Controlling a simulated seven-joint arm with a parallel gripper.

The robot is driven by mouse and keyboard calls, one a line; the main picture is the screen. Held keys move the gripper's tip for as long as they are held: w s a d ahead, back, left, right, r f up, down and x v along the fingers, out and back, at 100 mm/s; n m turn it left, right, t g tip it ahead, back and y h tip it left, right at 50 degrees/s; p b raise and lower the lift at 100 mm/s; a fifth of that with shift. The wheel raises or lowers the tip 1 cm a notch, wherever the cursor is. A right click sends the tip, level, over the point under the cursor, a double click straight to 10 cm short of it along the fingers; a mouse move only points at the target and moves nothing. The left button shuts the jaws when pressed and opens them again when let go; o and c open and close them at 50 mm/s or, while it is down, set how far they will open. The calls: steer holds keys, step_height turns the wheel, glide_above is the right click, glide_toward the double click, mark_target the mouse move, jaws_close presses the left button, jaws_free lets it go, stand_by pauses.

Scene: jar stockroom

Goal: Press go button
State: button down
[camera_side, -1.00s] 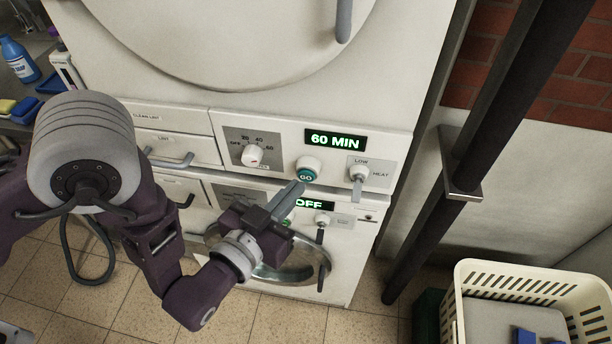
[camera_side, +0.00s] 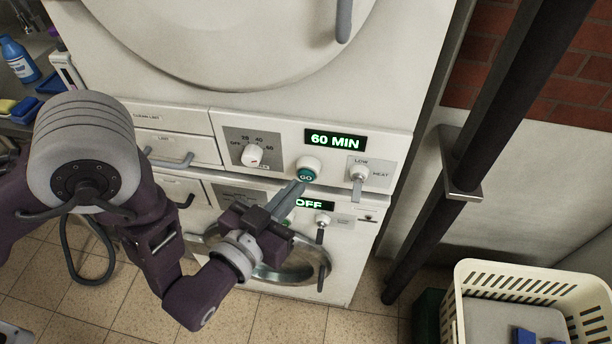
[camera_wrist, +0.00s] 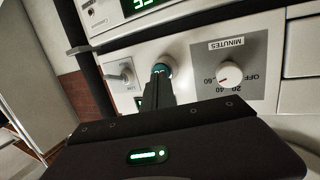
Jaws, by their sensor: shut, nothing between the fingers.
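The round teal GO button (camera_side: 306,175) sits in a white collar on the upper machine's white panel, below a lit display (camera_side: 335,139) that reads 60 MIN. My gripper (camera_side: 301,185) is shut and empty, its fingertips at the button's lower edge in the side view. In the wrist view the closed fingers (camera_wrist: 160,84) point at the button (camera_wrist: 161,70) and cover most of it; only its teal rim shows. I cannot tell whether the tips touch it or whether it is pushed in.
A minutes knob (camera_side: 253,155) is left of the button and a heat switch (camera_side: 359,174) is right of it. A lower panel has a display (camera_side: 309,205) reading OFF. A dark pole (camera_side: 480,130) and a cream basket (camera_side: 530,273) stand at the right.

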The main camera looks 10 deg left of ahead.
steer(key=shift+x, duration=0.85)
stand_by(0.5)
steer(key=shift+s, duration=0.15)
steer(key=v, duration=0.8)
steer(key=shift+s+a, duration=0.15)
steer(key=shift+s, duration=0.25)
